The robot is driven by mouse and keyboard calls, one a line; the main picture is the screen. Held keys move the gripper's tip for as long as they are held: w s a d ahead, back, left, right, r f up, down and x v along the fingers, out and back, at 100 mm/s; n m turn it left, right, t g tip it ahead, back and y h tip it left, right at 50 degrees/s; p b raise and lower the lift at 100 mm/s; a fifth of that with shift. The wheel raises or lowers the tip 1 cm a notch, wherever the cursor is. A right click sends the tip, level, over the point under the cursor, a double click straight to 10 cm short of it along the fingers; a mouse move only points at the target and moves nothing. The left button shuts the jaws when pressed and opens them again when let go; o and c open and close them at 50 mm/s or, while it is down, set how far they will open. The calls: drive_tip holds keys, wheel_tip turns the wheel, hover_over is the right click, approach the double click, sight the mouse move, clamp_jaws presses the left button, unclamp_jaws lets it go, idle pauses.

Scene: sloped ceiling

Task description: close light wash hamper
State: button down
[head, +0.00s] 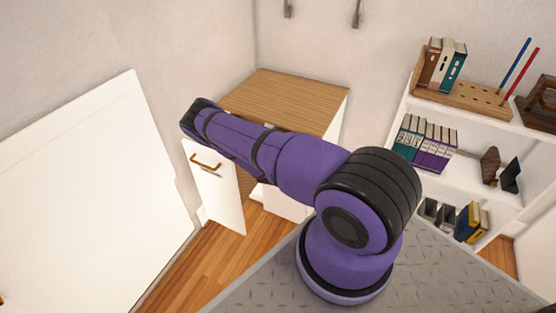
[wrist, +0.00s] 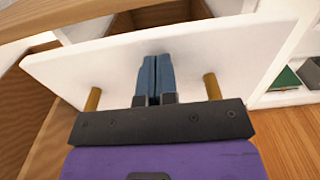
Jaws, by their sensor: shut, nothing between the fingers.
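The hamper appears to be the cabinet with a wooden top (head: 290,95) in the head view. Its white front panel (head: 226,198) stands open, swung out to the left, with a brass handle (head: 205,161). In the wrist view the white panel (wrist: 185,58) crosses the picture, with an open wooden-walled space behind it. Two brass handle posts show, left (wrist: 92,99) and right (wrist: 212,87). My gripper (wrist: 152,62) is shut and empty, its fingertips at the panel face between the posts. Whether they touch is unclear. The handle's bar is hidden there, and my arm hides the gripper in the head view.
A white shelf unit (head: 465,183) with books and ornaments stands at the right. A large white panel (head: 75,195) leans along the left wall. Wooden floor (head: 190,268) is free below the open front. Two hooks hang on the back wall.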

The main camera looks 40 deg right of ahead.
drive_tip(key=x, duration=0.7)
drive_tip(key=shift+r, duration=0.2)
